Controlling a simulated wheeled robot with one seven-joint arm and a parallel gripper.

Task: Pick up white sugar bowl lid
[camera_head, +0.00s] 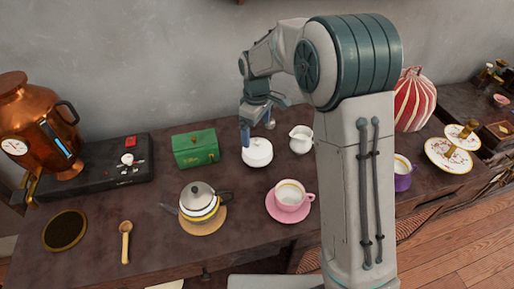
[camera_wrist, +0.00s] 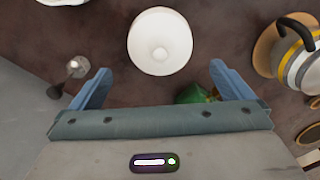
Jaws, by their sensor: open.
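The white sugar bowl (camera_head: 257,158) stands on the dark table near the back, with its round white lid on top. In the wrist view I look down on the lid (camera_wrist: 160,35), and its small knob shows near the middle. The bowl's body is mostly hidden under the lid there. My gripper (camera_head: 257,129) is just above and behind the bowl in the head view. In the wrist view my gripper (camera_wrist: 161,72) is open, with one blue finger on each side and nothing between them. The lid lies ahead of the fingertips, roughly centred between them.
A green box (camera_head: 195,148) stands left of the bowl, and a white creamer (camera_head: 300,139) stands right. A teapot (camera_head: 199,203) and a pink cup (camera_head: 291,196) are in front. A small metal object (camera_wrist: 70,72) is beside the left finger in the wrist view.

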